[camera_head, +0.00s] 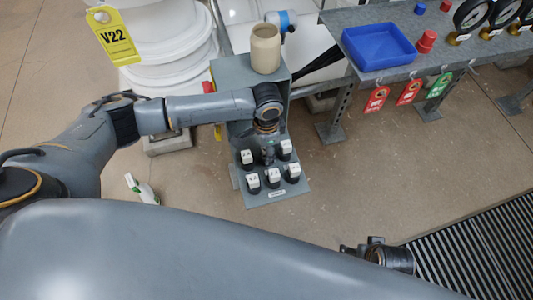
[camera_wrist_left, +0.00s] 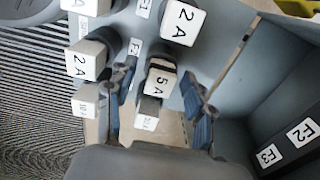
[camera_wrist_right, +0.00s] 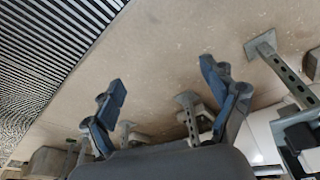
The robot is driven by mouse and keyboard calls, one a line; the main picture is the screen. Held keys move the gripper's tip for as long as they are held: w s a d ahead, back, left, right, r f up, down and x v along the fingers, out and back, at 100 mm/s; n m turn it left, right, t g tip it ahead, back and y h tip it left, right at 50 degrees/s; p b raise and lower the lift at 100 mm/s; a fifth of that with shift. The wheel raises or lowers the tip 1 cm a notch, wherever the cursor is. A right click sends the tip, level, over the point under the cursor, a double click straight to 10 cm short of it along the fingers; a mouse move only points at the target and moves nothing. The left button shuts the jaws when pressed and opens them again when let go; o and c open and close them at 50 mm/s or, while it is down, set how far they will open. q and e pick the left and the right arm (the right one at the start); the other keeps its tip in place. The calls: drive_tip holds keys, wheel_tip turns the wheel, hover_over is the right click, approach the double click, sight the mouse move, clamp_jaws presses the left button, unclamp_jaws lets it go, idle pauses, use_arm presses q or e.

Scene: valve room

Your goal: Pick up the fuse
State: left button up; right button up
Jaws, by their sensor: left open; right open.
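Several white-topped fuses sit on a grey fuse stand (camera_head: 259,199) in the head view. My left gripper (camera_head: 268,153) points down among them from above. In the left wrist view, a fuse marked 5 A (camera_wrist_left: 160,78) shows between the spread fingers of my left gripper (camera_wrist_left: 160,85), with a gap on either side. The task does not say which fuse. My right gripper (camera_wrist_right: 163,80) is open and empty, away from the stand, over bare floor.
A beige jar (camera_head: 265,48) stands on top of the grey cabinet. A metal bench at right carries a blue tray (camera_head: 379,46), gauges and hanging tags. White buckets (camera_head: 170,60) stand at left.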

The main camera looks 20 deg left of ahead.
use_arm(q)
drive_tip(key=c, duration=1.1)
drive_tip(key=shift+r, duration=0.15)
drive_tip(key=shift+r, duration=0.25)
wheel_tip(320, 180, up, 9)
drive_tip(key=p, duration=0.2)
drive_tip(key=shift+r+p, duration=0.15)
drive_tip(key=shift+p, duration=0.25)
use_arm(e)
drive_tip(key=s+f, duration=0.3)
drive_tip(key=f, duration=0.6)
drive_tip(key=shift+d+g, duration=0.15)
drive_tip(key=shift+g, duration=0.15)
